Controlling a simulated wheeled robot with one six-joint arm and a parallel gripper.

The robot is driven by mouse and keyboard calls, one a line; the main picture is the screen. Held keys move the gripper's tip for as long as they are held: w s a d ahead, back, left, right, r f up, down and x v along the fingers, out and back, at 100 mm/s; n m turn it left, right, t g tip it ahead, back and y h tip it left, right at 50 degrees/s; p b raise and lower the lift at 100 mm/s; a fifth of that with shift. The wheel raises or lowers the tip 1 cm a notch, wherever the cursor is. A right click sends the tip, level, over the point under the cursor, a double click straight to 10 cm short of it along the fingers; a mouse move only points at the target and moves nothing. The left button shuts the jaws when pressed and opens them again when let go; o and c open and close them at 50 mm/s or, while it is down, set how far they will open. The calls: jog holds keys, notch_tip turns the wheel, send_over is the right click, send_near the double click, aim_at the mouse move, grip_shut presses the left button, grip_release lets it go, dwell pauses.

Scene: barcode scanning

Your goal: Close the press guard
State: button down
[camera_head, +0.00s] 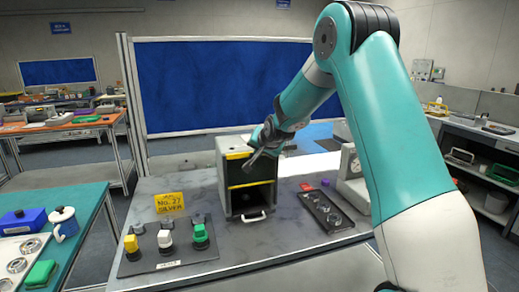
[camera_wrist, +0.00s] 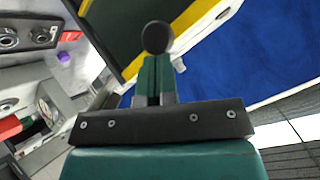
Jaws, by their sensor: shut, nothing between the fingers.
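The press (camera_head: 231,190) is a grey box on the table with yellow-edged front parts. Its guard (camera_head: 252,170) looks like a dark panel between two yellow bars over the upper front; the front below it is open and dark inside. My gripper (camera_head: 256,154) is at the top front of the press, overlapping the upper yellow bar. In the wrist view my gripper (camera_wrist: 158,80) has its fingers together and empty. A round black knob (camera_wrist: 157,37) shows just past the fingertips, by a dark yellow-edged panel (camera_wrist: 125,30). I cannot tell whether they touch.
A pale handle (camera_head: 253,217) sits low at the press front. A dark tray with round dials (camera_head: 327,211) and a grey gauge unit (camera_head: 352,172) are to the right.

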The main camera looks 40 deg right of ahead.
notch_tip(320, 180, down, 12)
jog(key=b, duration=1)
jog(key=shift+s, duration=0.15)
jog(key=shift+f, duration=0.1)
jog(key=s+r+b, duration=0.1)
jog(key=s+r, duration=0.7)
jog(key=r, duration=0.2)
jog(key=shift+s+a+r, duration=0.2)
jog(key=shift+s, duration=0.15)
